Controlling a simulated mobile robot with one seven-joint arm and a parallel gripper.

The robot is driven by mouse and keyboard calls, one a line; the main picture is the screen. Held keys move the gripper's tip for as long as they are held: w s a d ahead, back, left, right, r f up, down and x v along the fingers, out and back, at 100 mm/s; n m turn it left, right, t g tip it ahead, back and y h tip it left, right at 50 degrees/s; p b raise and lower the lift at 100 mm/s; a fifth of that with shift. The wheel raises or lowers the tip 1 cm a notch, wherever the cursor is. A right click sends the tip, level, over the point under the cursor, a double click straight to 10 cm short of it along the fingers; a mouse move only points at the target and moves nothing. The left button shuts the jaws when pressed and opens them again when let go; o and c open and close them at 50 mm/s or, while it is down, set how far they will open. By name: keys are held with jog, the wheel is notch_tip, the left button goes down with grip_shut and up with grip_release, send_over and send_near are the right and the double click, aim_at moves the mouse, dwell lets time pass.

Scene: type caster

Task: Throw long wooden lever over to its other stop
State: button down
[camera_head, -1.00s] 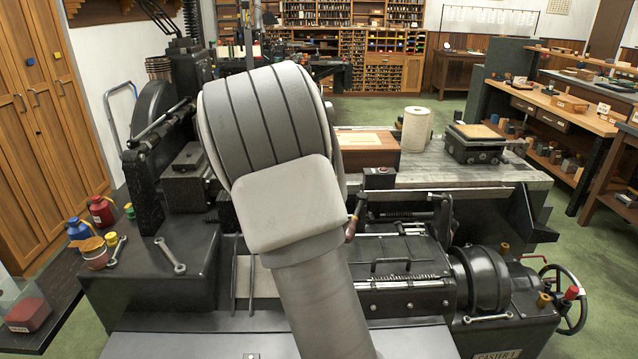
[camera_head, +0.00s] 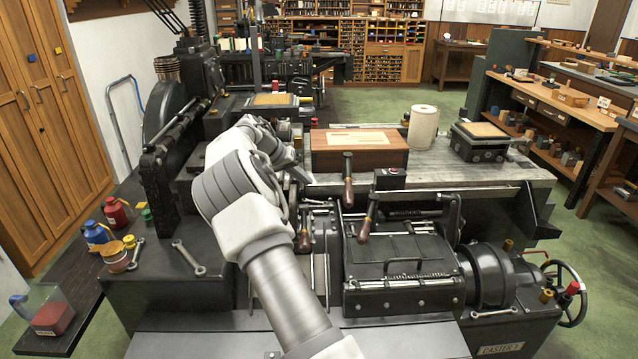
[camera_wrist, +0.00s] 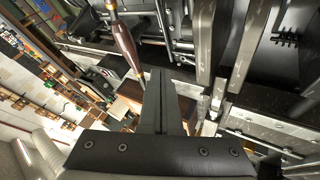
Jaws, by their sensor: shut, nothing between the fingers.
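Three wooden-handled levers show on the black casting machine in the head view: a left one (camera_head: 303,238), a middle one (camera_head: 347,182) standing up by the wooden box, and a right one (camera_head: 367,220) that leans. I cannot tell for sure which is the long lever. My gripper (camera_wrist: 158,76) is shut and empty in the wrist view. A dark reddish wooden handle (camera_wrist: 125,42) with a metal tip is just beyond and left of its fingers, seemingly apart from them. In the head view my arm reaches over the machine's left part, and my fingertips are hard to make out.
Metal bars (camera_wrist: 232,45) stand close right of my fingers in the wrist view. A wooden box (camera_head: 358,150) and a paper roll (camera_head: 422,128) sit on the bench behind the levers. A spanner (camera_head: 189,258) lies on the left block. A handwheel (camera_head: 568,290) is at the right.

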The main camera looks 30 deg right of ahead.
jog(key=s+d+f, duration=0.1)
jog(key=d+f, duration=0.5)
jog(key=d, duration=0.3)
jog(key=shift+s+p, duration=0.25)
jog(key=shift+p, duration=0.2)
jog(key=shift+d+f, duration=0.1)
jog(key=s+d+n+t+b, duration=0.1)
jog(key=s+d+n+b, duration=0.2)
jog(key=s+d, duration=0.2)
jog(key=d, duration=0.3)
jog(key=shift+d+t+y+b, duration=0.2)
jog(key=shift+t+y+b, duration=0.1)
jog(key=shift+t, duration=0.1)
jog(key=shift+s+d, duration=0.1)
